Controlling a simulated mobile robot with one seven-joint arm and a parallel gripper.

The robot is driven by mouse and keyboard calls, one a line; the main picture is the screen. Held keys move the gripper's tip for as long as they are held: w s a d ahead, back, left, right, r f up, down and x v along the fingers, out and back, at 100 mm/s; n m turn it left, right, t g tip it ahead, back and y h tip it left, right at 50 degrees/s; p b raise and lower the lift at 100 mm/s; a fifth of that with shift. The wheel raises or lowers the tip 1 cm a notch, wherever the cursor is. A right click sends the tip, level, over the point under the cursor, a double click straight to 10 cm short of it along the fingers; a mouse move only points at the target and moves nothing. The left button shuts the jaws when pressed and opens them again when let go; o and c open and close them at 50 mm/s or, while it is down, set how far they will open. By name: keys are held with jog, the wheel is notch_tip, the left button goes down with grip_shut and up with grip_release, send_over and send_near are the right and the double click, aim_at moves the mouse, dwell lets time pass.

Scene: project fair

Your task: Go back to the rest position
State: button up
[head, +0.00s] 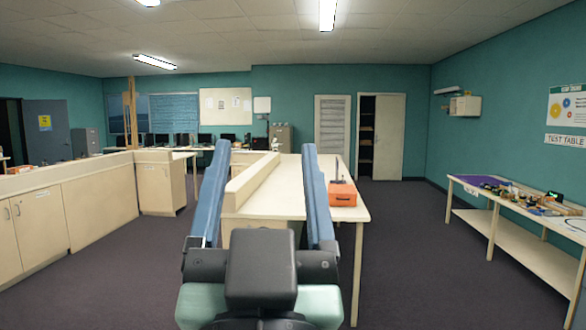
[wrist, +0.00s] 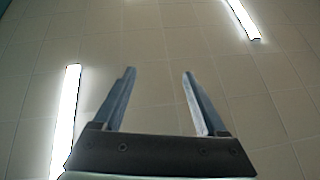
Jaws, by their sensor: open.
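My gripper (head: 266,147) stands close in front of the head camera, in the lower middle of the head view. Its two blue fingers point upward and stand wide apart, with nothing between them. In the wrist view my gripper (wrist: 158,73) also shows open and empty, its fingers pointing toward the ceiling (wrist: 150,35). The dark palm and pale green wrist part fill the bottom of the head view and hide part of the table behind.
A light wooden table (head: 262,203) with an orange box (head: 343,195) stands ahead. Low cabinets (head: 95,208) line the left. The test table (head: 480,196), with several small parts, stands along the right wall. Dark carpet (head: 415,250) is clear between the tables.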

jog(key=s+d+r+t+h, duration=0.1)
jog(key=s+d+r+t, duration=0.1)
jog(key=s+r, duration=0.2)
jog(key=shift+s+d+r+t+h, duration=0.3)
jog(key=shift+s+r+h, duration=0.1)
jog(key=shift+r, duration=0.3)
